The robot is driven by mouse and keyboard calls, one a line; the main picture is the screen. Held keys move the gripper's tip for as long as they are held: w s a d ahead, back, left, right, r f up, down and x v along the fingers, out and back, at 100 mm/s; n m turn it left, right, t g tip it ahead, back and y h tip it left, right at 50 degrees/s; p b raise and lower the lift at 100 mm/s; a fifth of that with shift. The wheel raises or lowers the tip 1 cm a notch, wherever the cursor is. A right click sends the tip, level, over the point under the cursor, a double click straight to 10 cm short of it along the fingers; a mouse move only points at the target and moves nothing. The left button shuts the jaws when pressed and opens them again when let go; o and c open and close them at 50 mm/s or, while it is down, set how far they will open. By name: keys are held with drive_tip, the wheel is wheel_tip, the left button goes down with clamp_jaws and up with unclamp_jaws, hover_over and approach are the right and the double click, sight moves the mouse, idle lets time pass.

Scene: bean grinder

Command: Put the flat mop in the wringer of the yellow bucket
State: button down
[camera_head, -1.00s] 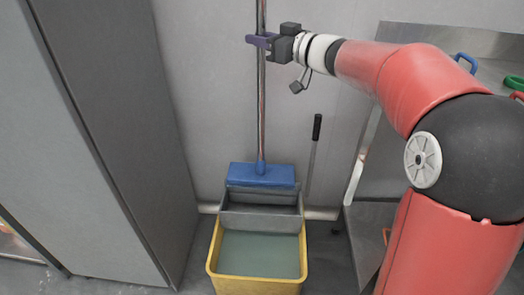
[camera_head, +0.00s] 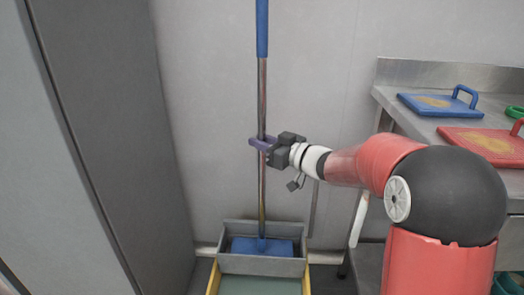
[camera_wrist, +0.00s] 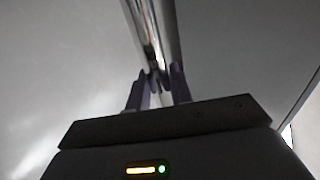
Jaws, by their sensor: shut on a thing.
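The flat mop has an upright metal pole (camera_head: 262,95) with a blue grip at the top and a blue flat head (camera_head: 262,246). The head sits low inside the grey wringer (camera_head: 235,264) at the back of the yellow bucket (camera_head: 306,286). The wringer's front wall hides the lower part of the head, so I cannot tell if it rests on the bottom. My gripper (camera_head: 262,143) is shut on the pole about midway up. In the wrist view, the purple fingers (camera_wrist: 157,90) close around the shiny pole (camera_wrist: 152,30).
A tall grey cabinet (camera_head: 100,150) stands close on the left. A metal table (camera_head: 430,128) on the right holds a blue handled board (camera_head: 440,104) and a red one (camera_head: 485,143). A grey wall is right behind the mop. Water (camera_head: 258,287) shows in the bucket.

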drive_tip(key=shift+f, duration=0.95)
drive_tip(key=c, duration=1.2)
unclamp_jaws()
drive_tip(key=shift+f, duration=0.1)
drive_tip(key=shift+c, duration=0.2)
